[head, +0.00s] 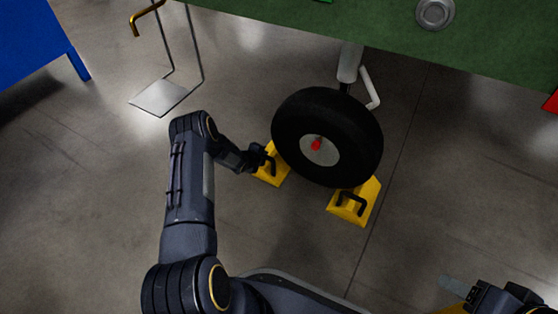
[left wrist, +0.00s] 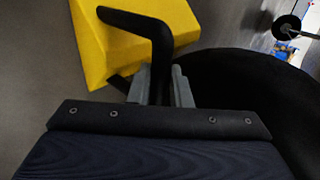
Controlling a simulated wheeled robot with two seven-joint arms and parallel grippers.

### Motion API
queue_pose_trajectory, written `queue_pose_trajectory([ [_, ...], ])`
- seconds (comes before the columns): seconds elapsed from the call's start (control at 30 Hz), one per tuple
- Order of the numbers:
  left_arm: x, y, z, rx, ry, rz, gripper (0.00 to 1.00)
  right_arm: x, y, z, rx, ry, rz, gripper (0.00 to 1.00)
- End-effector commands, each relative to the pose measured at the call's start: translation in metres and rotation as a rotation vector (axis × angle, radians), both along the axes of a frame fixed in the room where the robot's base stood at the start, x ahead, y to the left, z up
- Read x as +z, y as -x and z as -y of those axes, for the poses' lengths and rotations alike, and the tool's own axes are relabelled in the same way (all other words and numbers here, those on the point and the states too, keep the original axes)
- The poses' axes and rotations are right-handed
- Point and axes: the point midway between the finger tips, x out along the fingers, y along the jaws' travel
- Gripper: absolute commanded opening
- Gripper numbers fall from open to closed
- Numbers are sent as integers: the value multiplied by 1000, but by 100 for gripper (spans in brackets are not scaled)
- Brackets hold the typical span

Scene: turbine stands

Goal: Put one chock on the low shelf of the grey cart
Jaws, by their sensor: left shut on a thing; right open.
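Two yellow chocks with black handles sit on the floor at the black wheel (head: 290,112). The left chock (head: 272,176) is beside the wheel's left side, and the right chock (head: 347,211) is at its lower right. My left gripper (head: 262,158) is shut on the left chock's black handle. In the left wrist view the handle (left wrist: 160,45) runs between the grey fingers (left wrist: 162,88), with the yellow chock body (left wrist: 130,40) beyond. My right gripper (head: 462,290) is at the bottom right, open and away from the chocks. The grey cart is not in view.
A green surface (head: 300,25) on a white leg (head: 349,62) is above the wheel. A blue object (head: 30,45) stands at the upper left, near a metal plate with thin rods (head: 160,97). Floor around the right chock is clear.

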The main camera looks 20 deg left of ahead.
Motion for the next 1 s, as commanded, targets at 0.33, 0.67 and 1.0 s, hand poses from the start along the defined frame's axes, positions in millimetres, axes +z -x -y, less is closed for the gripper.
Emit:
queue_pose_trajectory([
  [0.33,6,-4,-20,0,-1,9,0,0,0,0,0,0,0,56],
  [0.67,8,-5,-38,0,-1,9,0,0,0,0,0,0,0,56],
  [1.0,9,-6,-44,-1,0,8,0,0,0,0,0,0,0,56],
])
